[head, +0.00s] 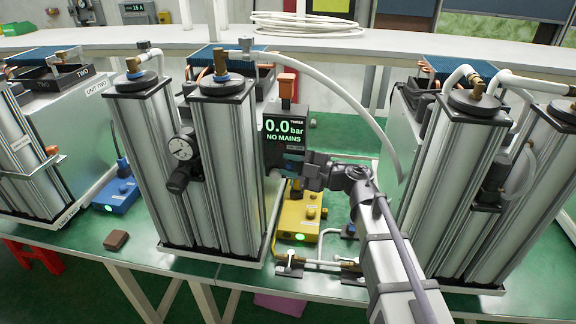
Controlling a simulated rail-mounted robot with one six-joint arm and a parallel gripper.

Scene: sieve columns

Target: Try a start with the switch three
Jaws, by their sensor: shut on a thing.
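A dark display (285,138) marked THREE reads 0.0 bar and NO MAINS in green. Below it, a yellow box (299,222) with a lit green lamp and small knobs sits on the green bench top. My gripper (303,172) is at the lower edge of the display, just above the yellow box. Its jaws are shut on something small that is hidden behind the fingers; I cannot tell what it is. I cannot make out which part is switch three. A pair of silver columns (228,150) with a black gauge (182,150) stands left of the display.
Another column pair (467,180) stands close right of my arm. Pipes and brass fittings (290,264) lie at the front edge. A blue box (116,194) and a brown block (116,240) are at left.

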